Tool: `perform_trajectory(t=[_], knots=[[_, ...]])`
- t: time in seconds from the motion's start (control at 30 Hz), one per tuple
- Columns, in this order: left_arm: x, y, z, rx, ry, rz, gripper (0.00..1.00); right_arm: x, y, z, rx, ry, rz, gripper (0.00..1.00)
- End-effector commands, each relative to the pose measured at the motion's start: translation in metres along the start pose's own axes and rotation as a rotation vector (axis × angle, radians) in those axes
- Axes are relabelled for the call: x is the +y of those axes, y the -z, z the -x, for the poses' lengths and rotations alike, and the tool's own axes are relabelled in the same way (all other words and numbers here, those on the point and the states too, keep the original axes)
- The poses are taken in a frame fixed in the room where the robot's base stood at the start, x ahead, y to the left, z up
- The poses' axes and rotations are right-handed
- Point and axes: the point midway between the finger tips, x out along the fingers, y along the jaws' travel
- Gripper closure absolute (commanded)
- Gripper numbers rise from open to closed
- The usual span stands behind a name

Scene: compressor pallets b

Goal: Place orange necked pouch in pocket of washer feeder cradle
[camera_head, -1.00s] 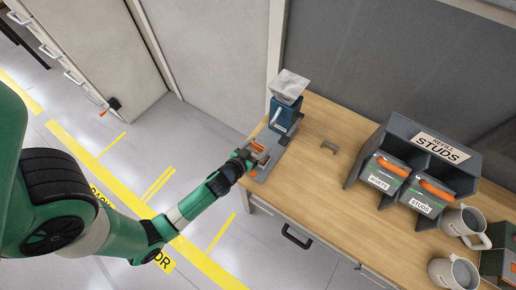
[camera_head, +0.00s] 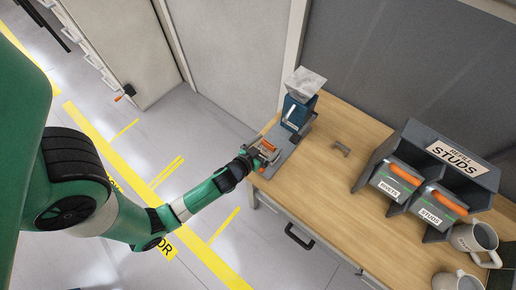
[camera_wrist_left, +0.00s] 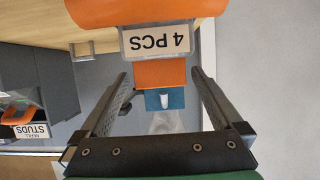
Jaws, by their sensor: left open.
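The orange necked pouch (camera_wrist_left: 130,12) fills the top of the left wrist view, with a "4 PCS" label and a narrower orange part below it. It shows small and orange in the head view (camera_head: 267,146), at the grey washer feeder cradle (camera_head: 284,157) on the bench's left corner. The pocket is hidden; I cannot tell how fully the pouch sits in it. My left gripper (camera_head: 264,154) is open at the pouch. In the wrist view its fingers (camera_wrist_left: 160,76) stand apart either side of the narrower orange part. My right gripper is not in view.
A blue feeder (camera_head: 297,112) with a pale hopper stands behind the cradle.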

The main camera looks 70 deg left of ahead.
Motion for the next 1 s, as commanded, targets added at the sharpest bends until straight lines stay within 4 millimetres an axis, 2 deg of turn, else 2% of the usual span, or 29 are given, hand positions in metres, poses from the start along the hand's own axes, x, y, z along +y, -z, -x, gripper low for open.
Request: perform_trajectory(t=[0.3,0.43,0.6,0.93,1.0], knots=[[0.001,-0.003,0.076,-0.001,-0.005,-0.002,0.0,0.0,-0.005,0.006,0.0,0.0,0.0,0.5],[0.001,-0.003,0.098,-0.002,-0.005,-0.003,0.0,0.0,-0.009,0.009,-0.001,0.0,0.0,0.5],[0.0,0.0,0.109,0.0,-0.001,0.0,0.0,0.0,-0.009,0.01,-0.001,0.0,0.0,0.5],[0.0,0.0,0.109,0.001,0.0,0.001,0.0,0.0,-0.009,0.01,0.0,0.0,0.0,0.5],[0.003,0.006,0.106,0.012,-0.006,0.006,0.0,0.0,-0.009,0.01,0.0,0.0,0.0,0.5]])
